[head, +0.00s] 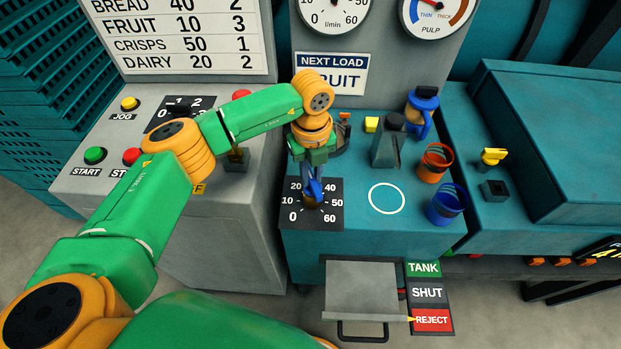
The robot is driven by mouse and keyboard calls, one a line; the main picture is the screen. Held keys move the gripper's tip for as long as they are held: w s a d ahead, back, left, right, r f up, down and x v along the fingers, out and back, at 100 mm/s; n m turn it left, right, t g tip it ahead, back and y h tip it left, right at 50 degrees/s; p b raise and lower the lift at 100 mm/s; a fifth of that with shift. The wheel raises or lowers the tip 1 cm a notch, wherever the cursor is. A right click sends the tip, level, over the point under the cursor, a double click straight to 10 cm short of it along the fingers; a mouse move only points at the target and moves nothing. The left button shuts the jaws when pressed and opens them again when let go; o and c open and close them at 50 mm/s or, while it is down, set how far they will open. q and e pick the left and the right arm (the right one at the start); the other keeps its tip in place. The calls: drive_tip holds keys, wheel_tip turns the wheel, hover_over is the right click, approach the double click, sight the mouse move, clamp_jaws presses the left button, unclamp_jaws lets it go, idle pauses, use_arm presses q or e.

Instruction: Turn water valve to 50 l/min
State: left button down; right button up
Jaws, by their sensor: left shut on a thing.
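The water valve dial (332,217) is a black square plate with white marks from 0 to 60, on the front of the teal bench top. A blue valve knob (313,188) stands at its middle. My left gripper (313,180) points down from above and is shut on the knob. The fingers and wrist hide part of the knob, so I cannot tell which mark it points to. The l/min flow gauge (333,17) is cut off by the top edge, and its reading is not clear. My right gripper is out of view.
Right of the dial are a white ring mark (386,198), a grey holder (388,149), an orange cup (435,163) and a blue cup (446,203). A grey control desk (230,220) stands left. A flap (361,290) is below, with its yellow pointer at REJECT (432,320).

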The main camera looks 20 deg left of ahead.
use_arm(q)
drive_tip(key=m+b, duration=0.1)
drive_tip(key=m, duration=0.1)
drive_tip(key=m+b, duration=0.2)
drive_tip(key=m, duration=0.1)
drive_tip(key=shift+w+d+f+m, duration=0.1)
drive_tip(key=shift+d+m, duration=0.05)
drive_tip(key=shift+m, duration=0.15)
drive_tip(key=m+b, duration=0.2)
drive_tip(key=m, duration=0.3)
drive_tip(key=shift+d, duration=0.2)
drive_tip(key=m, duration=0.3)
drive_tip(key=m+b, duration=0.1)
drive_tip(key=m, duration=0.2)
drive_tip(key=shift+d+m, duration=0.2)
drive_tip(key=shift+m, duration=0.2)
drive_tip(key=m, duration=0.4)
drive_tip(key=m+b, duration=0.1)
drive_tip(key=m, duration=0.1)
drive_tip(key=shift+s+d, duration=0.1)
drive_tip(key=shift+s, duration=0.2)
drive_tip(key=c, duration=0.8)
unclamp_jaws()
